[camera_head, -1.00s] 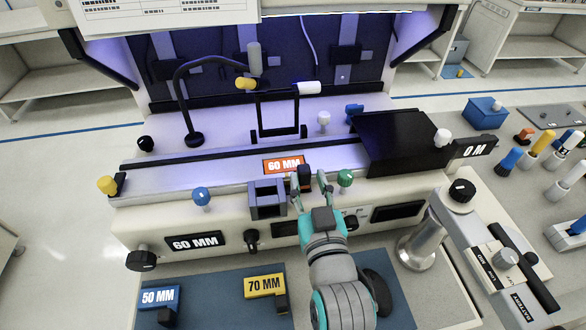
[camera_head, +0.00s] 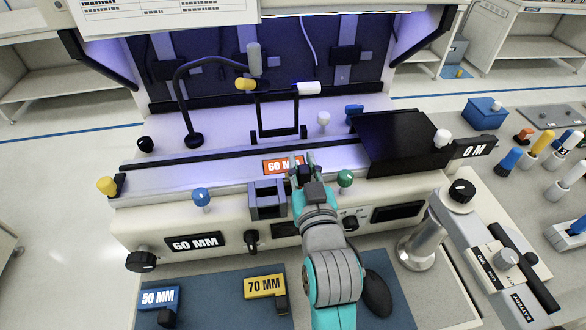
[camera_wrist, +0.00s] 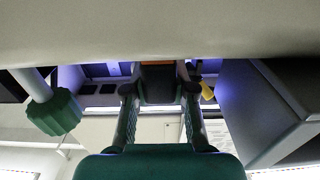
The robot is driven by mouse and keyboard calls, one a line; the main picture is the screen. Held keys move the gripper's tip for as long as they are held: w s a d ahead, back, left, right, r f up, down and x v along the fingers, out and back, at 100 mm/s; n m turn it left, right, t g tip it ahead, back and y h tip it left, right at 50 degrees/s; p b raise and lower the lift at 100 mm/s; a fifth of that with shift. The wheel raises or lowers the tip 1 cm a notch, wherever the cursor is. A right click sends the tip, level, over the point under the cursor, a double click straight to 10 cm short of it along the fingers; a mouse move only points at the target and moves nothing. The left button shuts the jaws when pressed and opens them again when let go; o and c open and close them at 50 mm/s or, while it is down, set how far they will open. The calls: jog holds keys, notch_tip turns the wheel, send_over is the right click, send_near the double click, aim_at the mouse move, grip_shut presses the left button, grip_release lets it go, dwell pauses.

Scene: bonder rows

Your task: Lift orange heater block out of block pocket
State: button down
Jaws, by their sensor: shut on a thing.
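The orange heater block (camera_head: 277,166), labelled 60 MM, sits in the strip along the machine's front rail in the head view. Its right end is hidden behind my gripper. My gripper (camera_head: 303,162) is shut on the block's dark handle at that end. In the wrist view my gripper's two fingers (camera_wrist: 160,95) press on both sides of the dark handle (camera_wrist: 160,88), with a bit of the orange block (camera_wrist: 157,63) showing beyond it. The block looks level with the rail; I cannot tell whether it has risen from its pocket.
A grey open holder (camera_head: 268,200) stands left of my gripper, and a green knob (camera_head: 345,178) is close on the right. A black cover (camera_head: 403,142) lies further right. The blue 50 MM block (camera_head: 160,298) and yellow 70 MM block (camera_head: 265,286) lie on the front mat.

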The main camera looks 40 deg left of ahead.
notch_tip(320, 180, up, 10)
jog(key=shift+f, duration=0.15)
dwell(0.4)
jog(key=shift+d, duration=0.1)
